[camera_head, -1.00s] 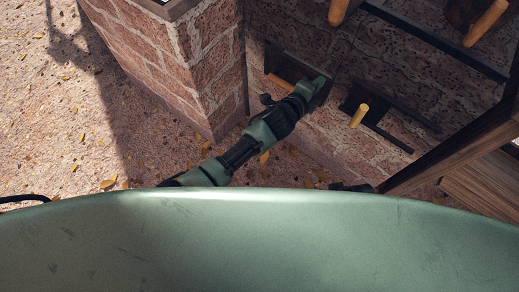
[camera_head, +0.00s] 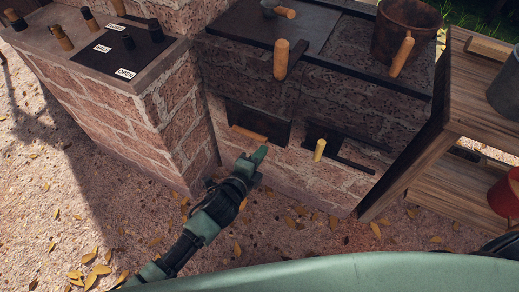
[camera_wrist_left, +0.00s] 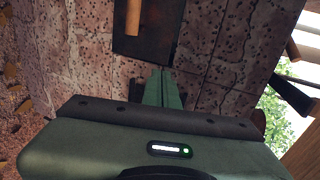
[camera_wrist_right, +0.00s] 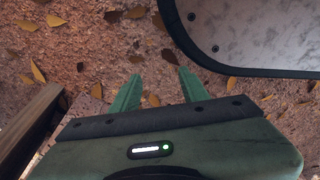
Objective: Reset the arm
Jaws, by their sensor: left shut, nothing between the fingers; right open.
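My left gripper (camera_head: 260,154) is in front of the brick stove, just below and beside a dark metal door (camera_head: 275,126) with a wooden handle (camera_head: 249,133). In the left wrist view the fingers (camera_wrist_left: 162,78) are together with nothing between them, and the handle (camera_wrist_left: 133,18) shows above them, apart from the fingertips. My right gripper (camera_wrist_right: 155,85) shows only in the right wrist view. Its fingers are apart and empty over the leaf-strewn ground.
A second hatch with a wooden knob (camera_head: 319,150) is right of the door. A rusty pot (camera_head: 405,30) stands on the stove top. A wooden shelf (camera_head: 475,118) with a red bucket (camera_head: 508,193) is at the right. A control panel (camera_head: 125,48) with levers is at the left. The ground in front is open.

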